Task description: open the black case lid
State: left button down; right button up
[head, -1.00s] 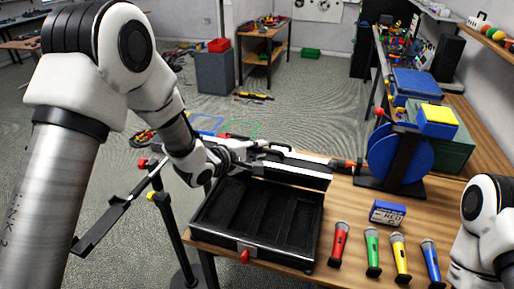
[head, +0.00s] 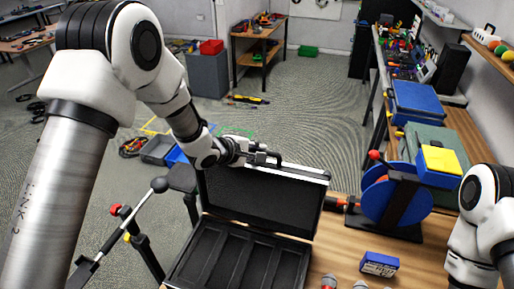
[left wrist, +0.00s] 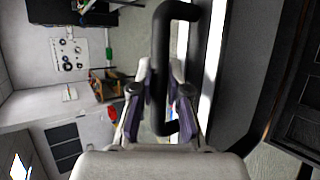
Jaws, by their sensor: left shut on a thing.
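The black case (head: 205,240) sits on the wooden table at the bottom of the head view, its lower edge cut off by the frame. Its lid (head: 262,200) stands raised at the far side, black inner face towards me, with a silver rim. The compartments in the base look empty. My left gripper (head: 262,157) is at the lid's top edge, shut on the black handle. The left wrist view shows the handle (left wrist: 166,60) between its two fingers (left wrist: 158,95). My right arm shows at the right edge; its gripper is out of view.
A blue cable reel (head: 392,195) stands right of the lid. A blue-and-white box (head: 380,263) lies in front of it, beside microphone tops (head: 328,282) cut off at the bottom. Yellow and blue boxes (head: 440,165) stand farther right. Open floor lies behind the lid.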

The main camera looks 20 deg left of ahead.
pick_arm(q)
jog(key=shift+w+f, duration=0.1)
jog(key=shift+w, duration=0.05)
jog(key=c, duration=1.1)
grip_release()
jog(key=shift+c, duration=0.2)
jog(key=v, duration=1.2)
